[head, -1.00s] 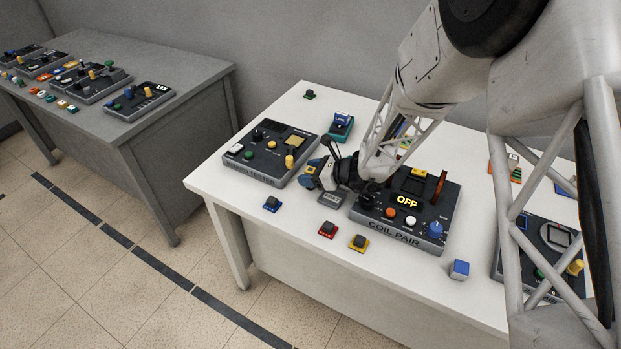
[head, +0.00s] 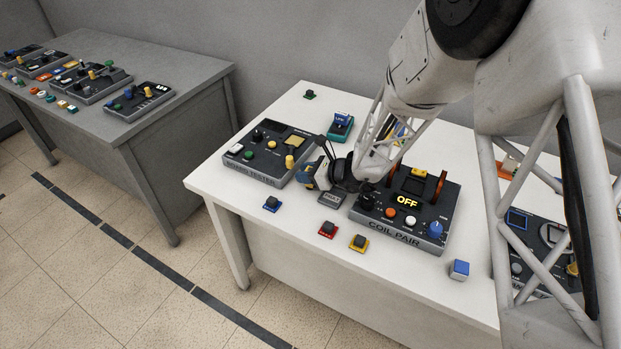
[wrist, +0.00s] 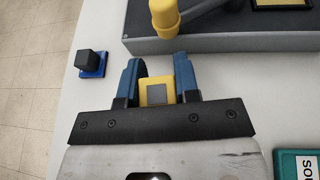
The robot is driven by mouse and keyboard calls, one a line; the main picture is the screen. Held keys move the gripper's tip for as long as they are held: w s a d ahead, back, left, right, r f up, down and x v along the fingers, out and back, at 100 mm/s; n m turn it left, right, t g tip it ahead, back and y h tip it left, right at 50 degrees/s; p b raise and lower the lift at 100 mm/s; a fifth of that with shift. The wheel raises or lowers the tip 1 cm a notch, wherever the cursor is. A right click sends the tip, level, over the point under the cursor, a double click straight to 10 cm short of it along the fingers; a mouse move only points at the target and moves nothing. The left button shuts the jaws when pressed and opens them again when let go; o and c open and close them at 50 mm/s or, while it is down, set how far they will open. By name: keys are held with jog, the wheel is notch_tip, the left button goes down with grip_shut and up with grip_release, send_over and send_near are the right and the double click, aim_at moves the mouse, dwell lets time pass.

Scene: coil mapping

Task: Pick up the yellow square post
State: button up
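A yellow square post (wrist: 155,92) with a grey square on its end stands between the two blue fingers of my gripper (wrist: 160,82) in the wrist view. The post fills most of the gap, and whether both fingers press on it is unclear. In the head view my gripper (head: 313,175) is low over the white table, between the board tester (head: 262,172) and the coil pair box (head: 395,238). The post is mostly hidden there by the fingers and wrist.
A small grey block (head: 331,198) lies close below my gripper. A teal piece (head: 341,128) stands behind. A grey table (head: 150,60) is at left.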

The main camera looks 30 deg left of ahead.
jog(key=c, duration=0.4)
jog(key=shift+o, duration=0.2)
jog(key=shift+r, duration=0.15)
jog(key=shift+r, duration=0.8)
notch_tip(320, 180, up, 2)
jog(key=s+d+r, duration=0.1)
jog(key=s+d, duration=1)
jog(key=shift+s, duration=0.25)
jog(key=shift+r, duration=0.1)
